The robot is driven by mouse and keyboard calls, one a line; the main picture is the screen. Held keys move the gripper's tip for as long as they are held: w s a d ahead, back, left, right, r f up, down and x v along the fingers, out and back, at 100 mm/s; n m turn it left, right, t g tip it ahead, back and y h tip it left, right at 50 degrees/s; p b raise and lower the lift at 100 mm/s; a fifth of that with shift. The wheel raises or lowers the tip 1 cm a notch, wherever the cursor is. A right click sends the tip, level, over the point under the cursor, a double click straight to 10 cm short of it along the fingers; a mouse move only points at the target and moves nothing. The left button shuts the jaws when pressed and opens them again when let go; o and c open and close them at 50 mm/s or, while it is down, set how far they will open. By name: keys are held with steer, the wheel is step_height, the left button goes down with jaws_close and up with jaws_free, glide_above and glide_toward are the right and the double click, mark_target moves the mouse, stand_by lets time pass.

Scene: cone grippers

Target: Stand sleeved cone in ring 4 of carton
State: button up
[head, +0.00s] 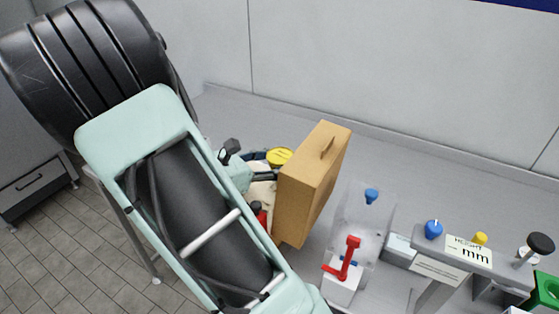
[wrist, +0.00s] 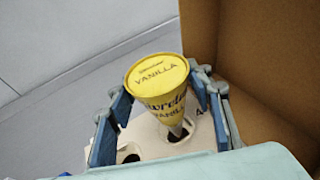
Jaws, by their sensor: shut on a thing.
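The sleeved cone (wrist: 160,80) is yellow with a round lid reading VANILLA, and its yellow top also shows in the head view (head: 280,156). My gripper (wrist: 161,98) is shut on it, with one blue finger pad on each side. The cone is roughly upright, point down. Below it is the cream carton (wrist: 147,136) with dark ring holes, partly hidden by the cone and my gripper. The cone's point is at or just over a hole beside a printed mark that looks like a 4. I cannot tell whether it is inside.
A tall brown box (head: 308,190) with a handle stands close on the right of my gripper. A clear bin (head: 362,222), a red-handled device (head: 345,262) and a height gauge sign (head: 467,250) are further right. Bare grey surface lies behind the carton.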

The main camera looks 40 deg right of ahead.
steer(key=shift+a+f+b, duration=0.1)
steer(key=shift+f+b, duration=0.25)
steer(key=shift+f, duration=0.2)
steer(key=o, duration=1.6)
steer(key=shift+o, duration=0.2)
steer(key=v, duration=1.2)
